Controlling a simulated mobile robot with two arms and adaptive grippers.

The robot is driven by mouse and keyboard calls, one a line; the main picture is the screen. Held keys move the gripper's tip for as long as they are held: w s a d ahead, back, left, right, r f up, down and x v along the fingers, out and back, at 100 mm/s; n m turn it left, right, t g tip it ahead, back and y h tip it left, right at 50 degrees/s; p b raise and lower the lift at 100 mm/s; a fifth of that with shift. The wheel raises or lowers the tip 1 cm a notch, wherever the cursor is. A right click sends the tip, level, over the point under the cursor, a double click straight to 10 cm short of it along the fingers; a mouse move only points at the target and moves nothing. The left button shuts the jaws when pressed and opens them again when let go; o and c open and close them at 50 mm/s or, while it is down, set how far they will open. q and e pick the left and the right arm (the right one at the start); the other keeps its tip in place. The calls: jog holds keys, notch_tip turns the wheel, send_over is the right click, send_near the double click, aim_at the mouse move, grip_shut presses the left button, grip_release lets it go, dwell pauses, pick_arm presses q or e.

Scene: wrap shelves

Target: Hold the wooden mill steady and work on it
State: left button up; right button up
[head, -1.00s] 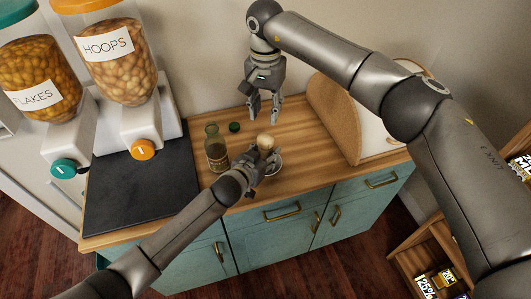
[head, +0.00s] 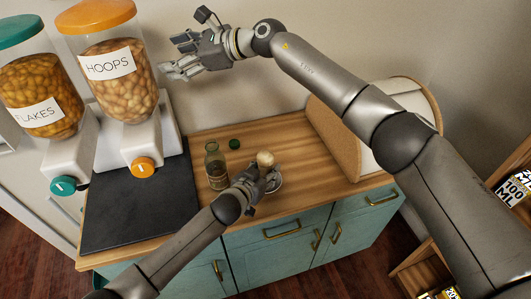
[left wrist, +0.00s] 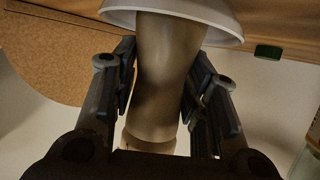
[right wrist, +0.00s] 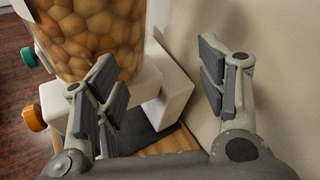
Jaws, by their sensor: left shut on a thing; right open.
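The wooden mill (head: 265,158) stands on the counter, its pale round top showing above my left gripper (head: 264,179). In the left wrist view its waisted body (left wrist: 163,75) is between the two fingers, which are shut on it. A white dish (head: 275,186) is at its foot; its rim also shows in the left wrist view (left wrist: 215,30). Part of the mill is hidden by the gripper. My right gripper (head: 172,59) is open and empty, raised above the counter beside the hoops dispenser and well apart from the mill.
The hoops dispenser (head: 118,78) and flakes dispenser (head: 40,90) stand at the left, by a dark mat (head: 135,205). A glass bottle (head: 216,166) and green cap (head: 234,143) are left of the mill. A bread box (head: 338,140) stands at the right.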

jog(key=w+d+r+m+t+y, duration=0.25)
jog(key=w+r+m+t, duration=0.65)
jog(key=r+m, duration=0.55)
jog(key=w+d+f+m+t+h, duration=0.25)
jog(key=d+m+h, duration=0.45)
jog(key=m, duration=0.6)
jog(key=w+d+f+m+t+h, duration=0.2)
jog(key=w+d+m+t+h, duration=0.35)
jog(key=m, duration=0.65)
jog(key=m+g+h, duration=0.4)
jog(key=m+g, duration=1.7)
send_near(265, 153)
notch_tip(265, 153, down, 10)
jog(key=shift+s+f, duration=0.1)
